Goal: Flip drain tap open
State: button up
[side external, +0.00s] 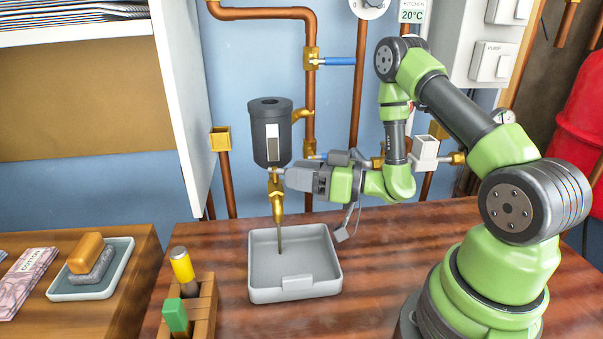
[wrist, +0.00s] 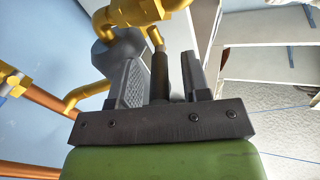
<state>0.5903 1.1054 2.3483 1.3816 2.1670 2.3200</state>
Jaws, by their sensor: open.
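The drain tap (side external: 276,190) is a brass fitting under a dark grey cylindrical vessel (side external: 270,135). A thin brownish line runs from its spout down to the grey tray (side external: 325,260); I cannot tell whether it is liquid or a tube. My gripper (side external: 285,179) is level with the tap, just to its right. In the wrist view, my gripper (wrist: 160,62) is open, with a dark lever (wrist: 159,78) between its fingers, apparently untouched. The lever joins the brass tap body (wrist: 140,12) at its far end. The lever's near end is hidden by the gripper.
Copper pipes (side external: 310,90) with a blue-handled valve (side external: 340,61) run up the wall behind my gripper. A white cabinet side (side external: 185,100) stands left of the vessel. A wooden tool holder (side external: 205,300) is at the front left of the tray. Open counter lies right of the tray.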

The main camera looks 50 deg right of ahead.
grip_shut()
jog(key=m+h, duration=0.1)
jog(key=h, duration=0.1)
jog(key=a+m+t+h, duration=0.1)
jog(key=h, duration=0.1)
jog(key=shift+s+a+m, duration=0.1)
jog(key=shift+a+m, duration=0.1)
jog(key=shift+m, duration=0.2)
jog(key=shift+h, duration=0.3)
grip_release()
jog(key=shift+d+r+y, duration=0.1)
jog(key=shift+d+y, duration=0.1)
jog(key=shift+y, duration=0.3)
